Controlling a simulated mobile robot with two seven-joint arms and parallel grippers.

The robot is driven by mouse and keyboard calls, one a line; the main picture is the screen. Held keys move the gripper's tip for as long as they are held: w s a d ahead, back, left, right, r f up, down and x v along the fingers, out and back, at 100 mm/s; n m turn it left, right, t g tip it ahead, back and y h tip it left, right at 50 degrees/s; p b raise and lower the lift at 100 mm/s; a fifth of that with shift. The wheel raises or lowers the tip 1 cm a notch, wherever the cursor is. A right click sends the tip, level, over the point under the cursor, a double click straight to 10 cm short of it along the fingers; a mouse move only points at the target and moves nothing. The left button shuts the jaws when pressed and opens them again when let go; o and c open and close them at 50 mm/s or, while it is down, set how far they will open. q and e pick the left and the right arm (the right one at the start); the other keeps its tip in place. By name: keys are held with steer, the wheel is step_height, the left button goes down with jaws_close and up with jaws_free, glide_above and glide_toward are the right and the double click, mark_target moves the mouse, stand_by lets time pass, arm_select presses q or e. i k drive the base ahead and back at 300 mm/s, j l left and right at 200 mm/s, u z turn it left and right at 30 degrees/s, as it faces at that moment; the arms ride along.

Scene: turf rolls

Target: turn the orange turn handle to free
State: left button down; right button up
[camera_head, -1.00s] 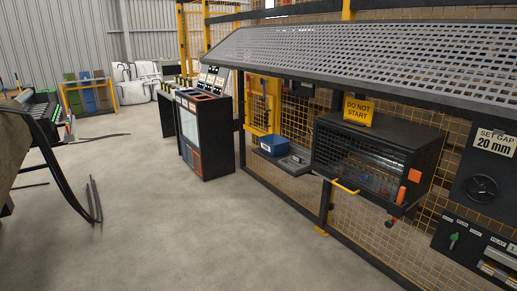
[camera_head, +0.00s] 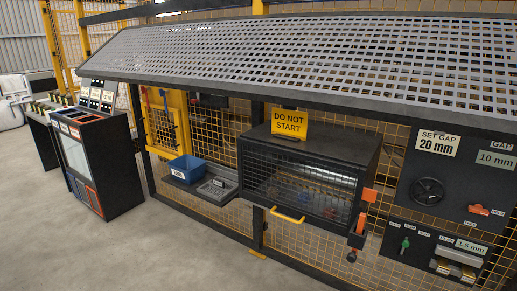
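An orange turn handle (camera_head: 479,210) sits low on the dark upper panel (camera_head: 415,165) at the right. It looks roughly level, tilted slightly down to the right. Small labels stand on either side of it, too small to read. A black handwheel (camera_head: 428,191) is to its left on the same panel. Neither of my grippers shows in this view.
A mesh-fronted black box (camera_head: 300,185) with a yellow handle (camera_head: 287,215) and a "DO NOT START" sign (camera_head: 289,122) juts out left of the panel. A perforated canopy (camera_head: 300,55) hangs overhead. A lower panel (camera_head: 398,258) has a green knob (camera_head: 405,243).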

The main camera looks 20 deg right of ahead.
mark_target(477, 208)
steer(key=i+l+z, duration=0.1)
steer(key=i+z, duration=0.5)
steer(key=z, duration=0.15)
steer(key=i+j+z, duration=0.1)
steer(key=i+z, duration=0.25)
steer(key=k, duration=0.05)
